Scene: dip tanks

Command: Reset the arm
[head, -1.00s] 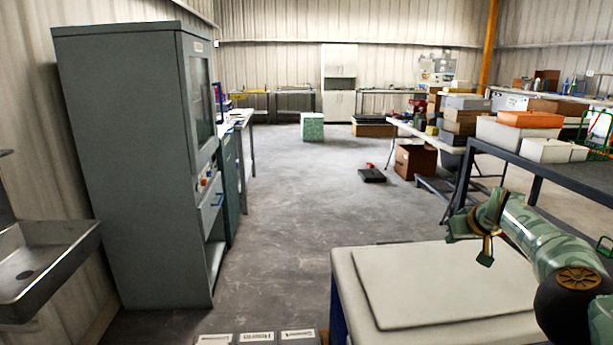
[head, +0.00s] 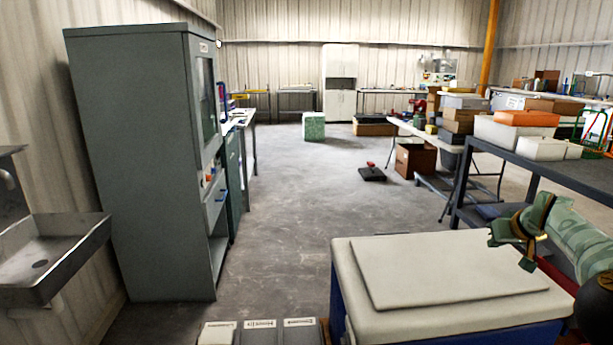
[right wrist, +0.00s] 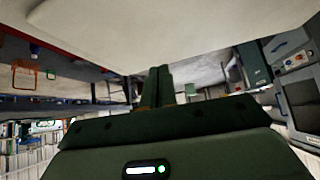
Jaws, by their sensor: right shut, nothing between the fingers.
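My left gripper does not show.
A tall grey cabinet (head: 140,165) and a steel sink (head: 50,255) stand at the left. Labelled grey boxes (head: 258,334) sit at the bottom edge. A dark shelf (head: 570,170) with cartons is at the right. The floor (head: 300,200) in the middle is mostly clear.

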